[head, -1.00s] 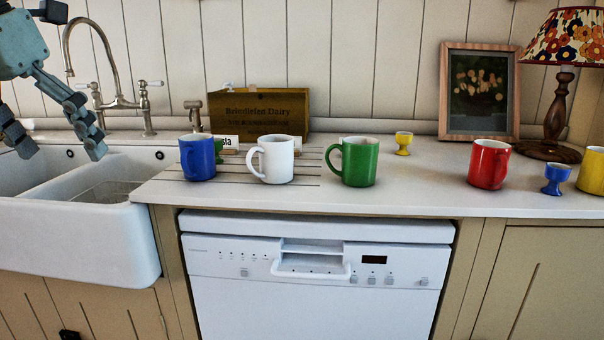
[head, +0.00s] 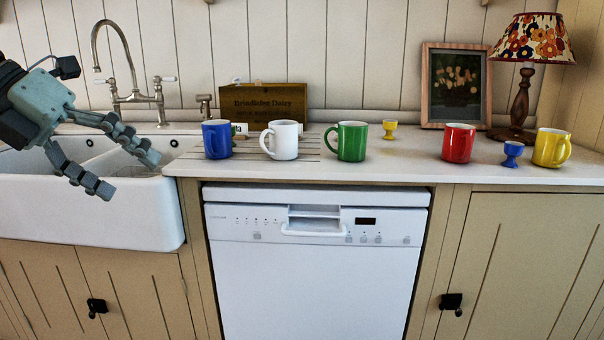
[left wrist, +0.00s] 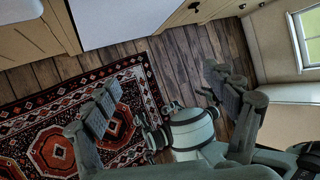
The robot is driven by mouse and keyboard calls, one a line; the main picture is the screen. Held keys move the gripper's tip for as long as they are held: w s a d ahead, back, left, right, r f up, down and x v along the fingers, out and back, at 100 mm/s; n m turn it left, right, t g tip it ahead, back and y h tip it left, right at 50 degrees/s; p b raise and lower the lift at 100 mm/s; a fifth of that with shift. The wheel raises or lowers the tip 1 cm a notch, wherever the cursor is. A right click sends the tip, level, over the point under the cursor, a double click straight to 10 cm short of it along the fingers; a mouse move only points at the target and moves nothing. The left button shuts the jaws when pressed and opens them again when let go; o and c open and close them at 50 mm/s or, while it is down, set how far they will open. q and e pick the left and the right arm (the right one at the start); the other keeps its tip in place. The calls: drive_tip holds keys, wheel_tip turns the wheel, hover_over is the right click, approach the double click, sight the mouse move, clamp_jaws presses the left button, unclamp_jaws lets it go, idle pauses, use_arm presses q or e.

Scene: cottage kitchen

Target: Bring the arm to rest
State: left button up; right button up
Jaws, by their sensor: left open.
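My left gripper (head: 128,172) is at the left of the head view, in front of the white sink. Its two fingers are spread apart with nothing between them. In the left wrist view the open fingers (left wrist: 165,92) show at either side, with the floor and a patterned rug beyond them. My right gripper is not in either view.
The counter (head: 400,172) bears a blue mug (head: 217,140), white mug (head: 284,141), green mug (head: 352,142), red mug (head: 458,143) and yellow mug (head: 548,148). A lamp (head: 522,95) stands behind. The sink (head: 90,215) is near my gripper. A rug (left wrist: 70,125) lies on the floor.

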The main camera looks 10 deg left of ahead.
use_arm(q)
drive_tip(key=w+f+n+t+h, duration=0.4)
drive_tip(key=w+n+t+h, duration=0.2)
drive_tip(key=w+n+t, duration=0.3)
drive_tip(key=w+a+f+n+t+y, duration=0.1)
drive_tip(key=a+f+n+t+y, duration=0.1)
drive_tip(key=a+f+n+y, duration=0.65)
drive_tip(key=w+a+f+n+t+y, duration=0.1)
drive_tip(key=a+f+n+y, duration=0.35)
drive_tip(key=f+n, duration=0.65)
drive_tip(key=s+d+f+n+g+y, duration=0.2)
drive_tip(key=s+f+g, duration=0.25)
drive_tip(key=f, duration=0.75)
drive_tip(key=s+d+f+n+g+y, duration=0.1)
drive_tip(key=s+d+f+n+g, duration=0.15)
drive_tip(key=s+f, duration=0.7)
drive_tip(key=s+d+f+g+h, duration=0.2)
drive_tip(key=s+d+f+g, duration=0.5)
drive_tip(key=s+d+f, duration=0.4)
wheel_tip(320, 180, down, 4)
drive_tip(key=shift+d+f+n, duration=0.2)
drive_tip(key=shift+d+n, duration=0.1)
drive_tip(key=shift+d, duration=0.55)
